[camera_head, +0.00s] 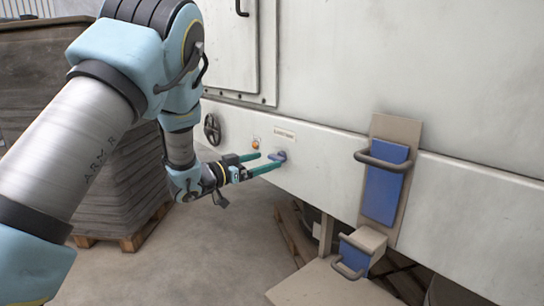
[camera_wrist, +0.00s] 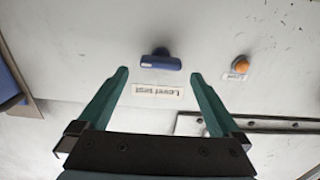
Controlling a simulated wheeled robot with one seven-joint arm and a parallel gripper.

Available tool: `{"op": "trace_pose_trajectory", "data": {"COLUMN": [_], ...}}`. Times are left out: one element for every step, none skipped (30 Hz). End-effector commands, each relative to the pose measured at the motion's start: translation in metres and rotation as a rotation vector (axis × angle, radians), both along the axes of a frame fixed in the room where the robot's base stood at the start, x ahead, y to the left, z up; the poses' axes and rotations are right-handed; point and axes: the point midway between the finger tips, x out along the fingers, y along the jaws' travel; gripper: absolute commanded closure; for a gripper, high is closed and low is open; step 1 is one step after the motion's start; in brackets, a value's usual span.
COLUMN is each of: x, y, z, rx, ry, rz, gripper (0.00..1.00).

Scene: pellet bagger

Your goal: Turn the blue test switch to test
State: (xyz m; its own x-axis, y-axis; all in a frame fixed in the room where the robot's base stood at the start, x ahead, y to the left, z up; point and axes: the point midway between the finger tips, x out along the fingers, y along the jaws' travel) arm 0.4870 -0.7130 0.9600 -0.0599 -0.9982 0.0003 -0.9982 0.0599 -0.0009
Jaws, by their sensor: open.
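The blue test switch (camera_head: 278,156) is a small blue knob on the pale machine panel. In the wrist view the switch (camera_wrist: 160,62) shows as a horizontal blue bar. My gripper (camera_head: 268,162) has green fingers pointing at the panel, with the switch at their tips. In the wrist view my gripper (camera_wrist: 160,73) is open, one finger toward each end of the bar, with gaps between. I cannot tell whether the tips reach past the bar in depth. A small label plate (camera_wrist: 157,90) is near the switch; its writing is upside down and hard to read.
An orange button (camera_head: 255,144) is left of the switch, also in the wrist view (camera_wrist: 241,61). A black handwheel (camera_head: 212,129) is farther left. To the right, a blue plate with a handle (camera_head: 383,190) projects from the panel. Stacked grey sacks (camera_head: 120,185) stand on a pallet at left.

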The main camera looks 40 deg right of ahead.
Motion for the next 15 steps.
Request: {"op": "trace_pose_trajectory", "data": {"x": [-0.001,-0.002,-0.002,-0.002,-0.002,-0.002,-0.002,-0.002,-0.002,-0.002,-0.002,-0.002,-0.002,-0.002,-0.002], "y": [-0.009,-0.013,-0.019,-0.023,-0.026,-0.029,-0.031,-0.033,-0.035,-0.036,-0.037,-0.037,-0.037,-0.038,-0.037], "z": [0.001,0.001,0.001,0.001,0.001,0.001,0.001,0.000,0.000,0.000,0.000,0.000,0.000,0.000,0.000], "rx": [0.001,0.001,0.001,0.000,0.000,0.001,0.001,0.001,0.001,0.001,0.001,0.001,0.001,0.001,0.000], "ry": [-0.001,0.000,0.000,0.000,0.000,0.000,0.000,0.000,0.000,0.000,0.000,0.001,0.001,0.001,0.001], "rz": [-0.002,-0.001,-0.001,-0.002,-0.001,0.000,0.001,0.001,0.002,0.002,0.002,0.002,0.002,0.002,0.002], "gripper": [0.00,0.00,0.00,0.00,0.00,0.00,0.00,0.00,0.00,0.00,0.00,0.00,0.00,0.00,0.00]}}
